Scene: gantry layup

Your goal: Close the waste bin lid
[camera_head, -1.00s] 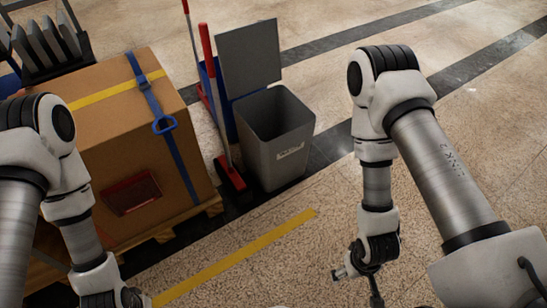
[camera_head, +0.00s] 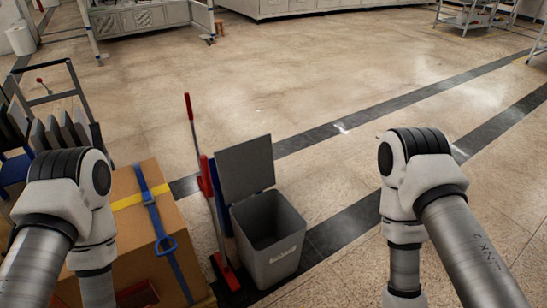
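The grey waste bin (camera_head: 275,262) stands on the floor in the middle of the view, with a label on its front. Its lid (camera_head: 245,169) is open and stands up, tilted back at the rear left rim. The dark inside of the bin shows and looks empty. My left arm is at the left over the cardboard box and my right arm is at the right of the bin. Both arms point down, apart from the bin. Both grippers are below the picture's lower edge.
A strapped cardboard box (camera_head: 128,203) stands left of the bin. A red-handled broom (camera_head: 213,215) and a second red-handled pole (camera_head: 189,107) stand between them. A rack with dark panels (camera_head: 52,132) is at the far left. The floor behind and right is clear.

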